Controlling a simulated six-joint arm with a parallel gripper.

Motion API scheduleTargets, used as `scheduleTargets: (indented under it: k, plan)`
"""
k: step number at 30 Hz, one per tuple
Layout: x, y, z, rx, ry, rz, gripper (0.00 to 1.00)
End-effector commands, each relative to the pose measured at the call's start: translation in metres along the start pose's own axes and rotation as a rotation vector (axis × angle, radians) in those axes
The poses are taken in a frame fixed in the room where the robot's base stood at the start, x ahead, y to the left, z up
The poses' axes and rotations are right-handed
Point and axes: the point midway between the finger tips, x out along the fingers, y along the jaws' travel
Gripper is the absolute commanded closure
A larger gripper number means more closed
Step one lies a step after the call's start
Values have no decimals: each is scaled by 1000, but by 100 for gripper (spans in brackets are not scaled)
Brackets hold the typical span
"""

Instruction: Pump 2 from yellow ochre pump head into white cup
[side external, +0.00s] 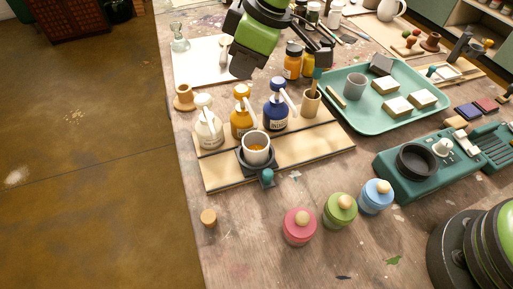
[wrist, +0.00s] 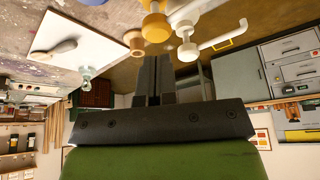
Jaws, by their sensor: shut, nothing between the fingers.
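The yellow ochre pump bottle (side external: 241,122) stands upright between the white and blue bottles on a pale board. Its yellow pump head (wrist: 155,26) shows at the top of the wrist view, just beyond my fingertips. The white cup (side external: 257,142) sits in a dark holder in front of the bottles, with orange-yellow colour inside. My gripper (wrist: 154,62) is shut and empty. In the side external view my gripper is above and behind the yellow bottle, apart from it; its fingertips are hard to make out there.
The white pump bottle (side external: 208,132) and blue pump bottle (side external: 275,118) flank the yellow one closely. A wooden holder (side external: 310,103) stands right of the blue bottle. A green tray (side external: 345,118) lies further right. Pink, green and blue jars stand in front.

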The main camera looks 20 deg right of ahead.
Motion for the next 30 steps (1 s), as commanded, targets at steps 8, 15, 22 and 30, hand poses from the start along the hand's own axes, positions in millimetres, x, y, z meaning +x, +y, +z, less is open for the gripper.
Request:
scheduleTargets:
  k: [8, 15, 22, 30]
  plan:
    - [-28, 0, -12, -1, 3, 2, 100]
    - [-48, 0, -20, -1, 3, 2, 100]
    - [-51, 0, -22, 0, 1, 1, 100]
    - [-51, 0, -21, 0, 1, 1, 100]
